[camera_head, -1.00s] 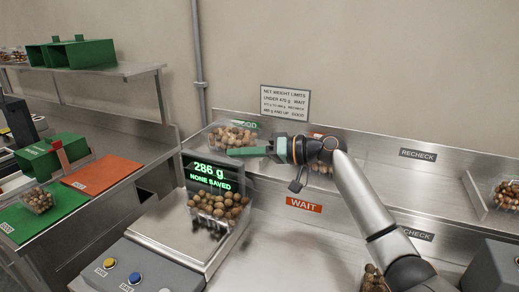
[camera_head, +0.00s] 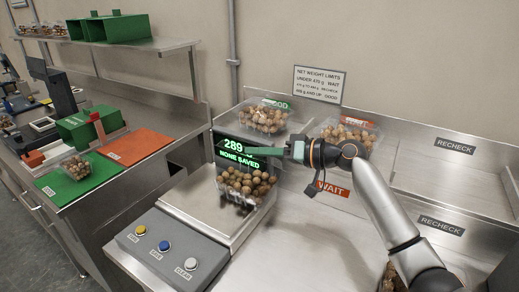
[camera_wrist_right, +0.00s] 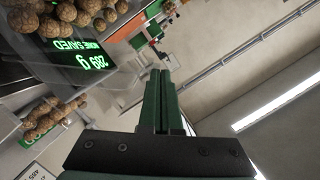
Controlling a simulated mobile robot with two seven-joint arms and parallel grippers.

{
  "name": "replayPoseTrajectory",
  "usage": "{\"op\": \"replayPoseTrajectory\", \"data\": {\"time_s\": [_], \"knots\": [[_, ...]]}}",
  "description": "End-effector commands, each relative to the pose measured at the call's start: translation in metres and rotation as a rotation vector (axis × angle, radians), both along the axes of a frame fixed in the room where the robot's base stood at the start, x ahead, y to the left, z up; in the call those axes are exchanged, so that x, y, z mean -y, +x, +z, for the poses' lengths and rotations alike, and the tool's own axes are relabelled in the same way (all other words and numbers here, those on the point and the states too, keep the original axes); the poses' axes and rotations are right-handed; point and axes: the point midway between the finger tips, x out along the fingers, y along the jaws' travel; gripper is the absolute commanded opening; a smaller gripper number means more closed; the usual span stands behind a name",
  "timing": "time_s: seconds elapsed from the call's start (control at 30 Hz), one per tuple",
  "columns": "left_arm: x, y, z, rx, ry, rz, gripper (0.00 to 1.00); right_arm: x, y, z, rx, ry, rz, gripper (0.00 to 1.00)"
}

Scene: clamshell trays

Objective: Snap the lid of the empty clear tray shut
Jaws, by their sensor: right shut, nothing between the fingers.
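My right gripper (camera_head: 243,144) is shut and empty, its green fingers pointing left in front of the scale's lit display, just above the tray on the scale. In the right wrist view the fingers (camera_wrist_right: 160,75) lie together. A clear tray (camera_head: 246,200) full of brown nuts stands on the scale plate, its upper part near the fingers; I cannot tell if they touch. I make out no clearly empty clear tray; the other clear trays in view hold nuts too. My left gripper is not in view.
The display (camera_head: 234,150) reads 289 and NONE SAVED. A button panel (camera_head: 165,258) is in front. A green mat (camera_head: 60,188) with a tray lies left. The RECHECK shelf looks bare.

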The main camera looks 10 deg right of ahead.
Motion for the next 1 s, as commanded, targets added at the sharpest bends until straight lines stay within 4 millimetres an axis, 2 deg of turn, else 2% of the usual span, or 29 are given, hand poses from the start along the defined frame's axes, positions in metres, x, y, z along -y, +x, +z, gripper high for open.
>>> {"op": "replayPoseTrajectory", "data": {"time_s": [0.07,0.53,0.67,1.0], "knots": [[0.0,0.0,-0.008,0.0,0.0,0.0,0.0,-0.004,-0.004,-0.008,0.033,-0.033,0.002,0.0],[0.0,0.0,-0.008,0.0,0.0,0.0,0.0,0.0,-0.008,-0.006,0.048,-0.048,-0.001,0.0],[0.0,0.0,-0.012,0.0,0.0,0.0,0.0,0.015,-0.02,-0.003,0.049,-0.049,-0.002,0.0],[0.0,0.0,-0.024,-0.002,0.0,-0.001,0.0,0.072,-0.062,0.01,0.049,-0.05,-0.002,0.0]]}}
